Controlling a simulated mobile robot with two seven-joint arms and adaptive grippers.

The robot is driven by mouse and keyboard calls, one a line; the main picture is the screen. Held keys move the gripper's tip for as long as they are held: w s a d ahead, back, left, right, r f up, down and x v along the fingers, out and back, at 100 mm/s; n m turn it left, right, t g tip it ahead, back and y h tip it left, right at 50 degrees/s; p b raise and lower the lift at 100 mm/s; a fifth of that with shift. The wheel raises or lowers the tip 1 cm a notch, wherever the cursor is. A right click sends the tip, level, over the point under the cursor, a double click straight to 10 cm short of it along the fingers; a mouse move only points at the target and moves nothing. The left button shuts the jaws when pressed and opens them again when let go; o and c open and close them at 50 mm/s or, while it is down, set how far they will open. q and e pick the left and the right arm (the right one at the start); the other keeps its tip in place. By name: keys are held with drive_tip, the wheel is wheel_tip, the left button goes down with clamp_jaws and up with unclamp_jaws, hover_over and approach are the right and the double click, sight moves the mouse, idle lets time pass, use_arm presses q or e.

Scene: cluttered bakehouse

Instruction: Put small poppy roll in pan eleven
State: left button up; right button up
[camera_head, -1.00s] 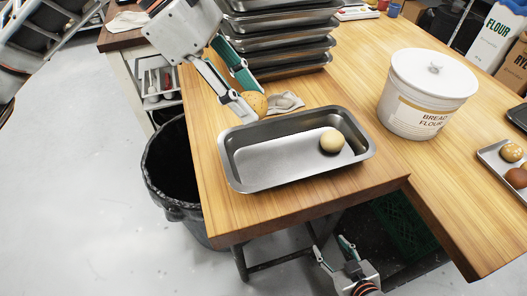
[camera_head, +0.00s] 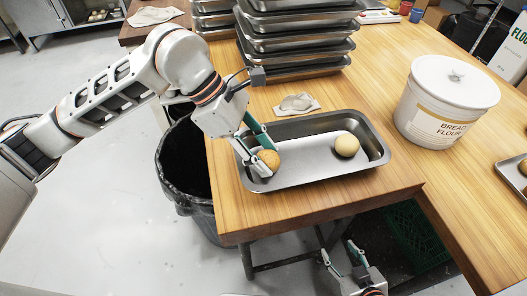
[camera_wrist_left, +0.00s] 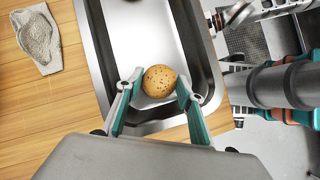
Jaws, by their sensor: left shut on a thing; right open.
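A seeded golden roll (camera_head: 268,159) is between the fingers of my left gripper (camera_head: 264,162), which is shut on it at the left end of a grey metal pan (camera_head: 300,179). The left wrist view shows the speckled roll (camera_wrist_left: 160,80) between both fingertips, over the pan floor. I cannot tell whether the roll touches the floor. A second, plain pale roll (camera_head: 346,145) lies in the right part of the pan. My right gripper (camera_head: 344,256) is open and empty, low beside the table's front edge. No pan number is readable.
A stack of metal pans (camera_head: 297,45) stands behind. A white bread flour tub (camera_head: 445,100) stands to the right. A black bin (camera_head: 185,170) stands left of the table.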

use_arm(q)
drive_tip(key=shift+f, duration=0.15)
drive_tip(key=o, duration=0.8)
drive_tip(key=shift+o, duration=0.2)
drive_tip(key=shift+r, duration=0.35)
drive_tip(key=v, duration=1.1)
drive_tip(key=shift+a+r+b, duration=0.2)
drive_tip(key=shift+r+b, duration=0.1)
drive_tip(key=shift+b, duration=0.05)
